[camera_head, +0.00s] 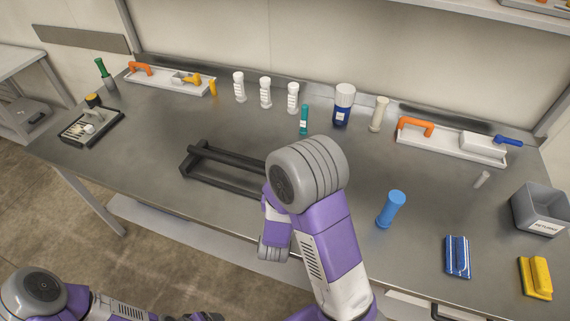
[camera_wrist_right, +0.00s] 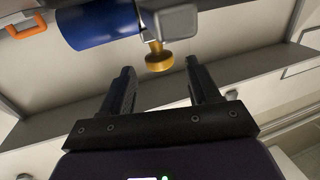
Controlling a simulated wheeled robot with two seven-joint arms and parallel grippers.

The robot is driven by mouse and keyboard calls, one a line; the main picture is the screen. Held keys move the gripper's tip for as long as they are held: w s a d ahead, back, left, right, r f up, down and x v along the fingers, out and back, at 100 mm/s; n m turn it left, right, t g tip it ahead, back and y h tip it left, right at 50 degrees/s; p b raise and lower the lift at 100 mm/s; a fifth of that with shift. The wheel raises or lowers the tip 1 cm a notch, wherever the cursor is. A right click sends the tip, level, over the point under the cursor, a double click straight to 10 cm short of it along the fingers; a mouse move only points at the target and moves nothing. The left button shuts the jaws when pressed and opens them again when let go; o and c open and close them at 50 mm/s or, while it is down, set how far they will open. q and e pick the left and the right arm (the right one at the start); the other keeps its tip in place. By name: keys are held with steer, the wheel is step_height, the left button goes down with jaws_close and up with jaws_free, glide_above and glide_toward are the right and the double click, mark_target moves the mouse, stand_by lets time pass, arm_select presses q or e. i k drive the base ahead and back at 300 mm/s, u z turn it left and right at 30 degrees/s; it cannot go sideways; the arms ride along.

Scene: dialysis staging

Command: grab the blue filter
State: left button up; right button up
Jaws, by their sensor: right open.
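A light blue cylinder with a wider top and base, which looks like the blue filter (camera_head: 390,208), stands upright on the bench, right of my right arm. In the wrist view my right gripper (camera_wrist_right: 160,84) is open, with nothing between its fingers. Beyond the fingers, that view shows a dark blue cylinder (camera_wrist_right: 95,25), a grey block and a gold knob (camera_wrist_right: 158,57); I cannot tell whether this cylinder is the filter. In the head view my right gripper is hidden by its arm. My left gripper does not show clearly.
A black handled frame (camera_head: 225,170) lies left of my right arm. A dark blue bottle (camera_head: 343,105) and several white cylinders stand along the back. Blue (camera_head: 457,256) and yellow (camera_head: 536,278) packs and a grey bin (camera_head: 540,208) are on the right.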

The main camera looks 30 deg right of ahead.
mark_target(397, 198)
steer(key=k, duration=1)
